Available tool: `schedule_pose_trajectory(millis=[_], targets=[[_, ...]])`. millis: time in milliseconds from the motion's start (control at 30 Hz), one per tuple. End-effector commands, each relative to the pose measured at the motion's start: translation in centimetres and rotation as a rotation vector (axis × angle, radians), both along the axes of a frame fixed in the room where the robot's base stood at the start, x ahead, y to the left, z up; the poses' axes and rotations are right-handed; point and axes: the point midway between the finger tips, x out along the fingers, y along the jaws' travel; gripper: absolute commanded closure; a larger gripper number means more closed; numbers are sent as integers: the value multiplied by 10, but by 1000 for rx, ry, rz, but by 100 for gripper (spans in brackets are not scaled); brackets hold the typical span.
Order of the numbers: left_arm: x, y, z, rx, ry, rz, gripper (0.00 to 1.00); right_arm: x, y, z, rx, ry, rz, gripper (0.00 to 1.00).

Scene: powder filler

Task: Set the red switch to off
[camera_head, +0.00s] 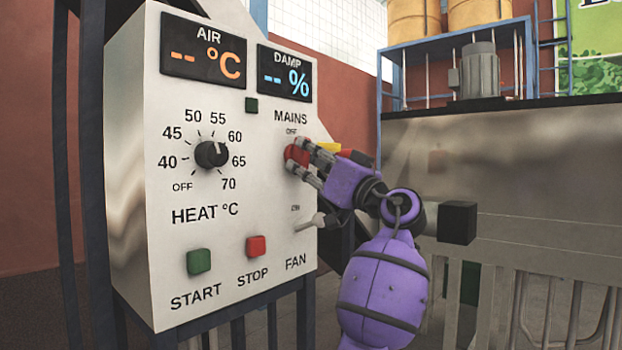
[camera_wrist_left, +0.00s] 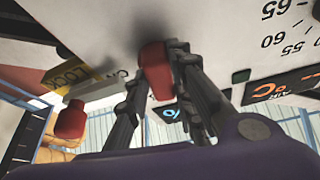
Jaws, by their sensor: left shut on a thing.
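The red switch (camera_head: 291,154) is on the white control panel (camera_head: 225,120), under the words MAINS and OFF. My left gripper (camera_head: 302,158) reaches it from the right, with its fingers closed around the red handle. In the left wrist view the red handle (camera_wrist_left: 155,70) sits between the two dark fingers (camera_wrist_left: 158,85). The fingers hide part of the switch, so its exact setting is hard to read. My right gripper is not in view.
A fan lever (camera_head: 312,222) sits below the switch. A heat knob (camera_head: 211,154), a green start button (camera_head: 199,261) and a red stop button (camera_head: 256,246) are to the left. A yellow lock label (camera_wrist_left: 68,76) and another red part (camera_wrist_left: 71,120) are near the fingers.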

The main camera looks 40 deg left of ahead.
Motion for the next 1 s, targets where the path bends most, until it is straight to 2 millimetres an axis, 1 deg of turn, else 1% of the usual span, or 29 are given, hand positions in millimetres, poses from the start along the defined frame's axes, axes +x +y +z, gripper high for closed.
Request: schedule_pose_trajectory(millis=[33, 333, 533, 933, 967, 1000], targets=[[1, 1, 1, 5, -34, -2, 100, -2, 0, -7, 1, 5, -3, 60], [1, 1, 4, -6, -162, -3, 100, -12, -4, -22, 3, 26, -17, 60], [0, 1, 6, -8, -192, -4, 100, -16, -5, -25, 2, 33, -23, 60], [0, 1, 6, -9, -199, -5, 100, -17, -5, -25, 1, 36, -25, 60], [0, 1, 6, -9, -199, -5, 74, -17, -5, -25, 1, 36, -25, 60], [0, 1, 6, -9, -199, -5, 69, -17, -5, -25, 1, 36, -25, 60]])
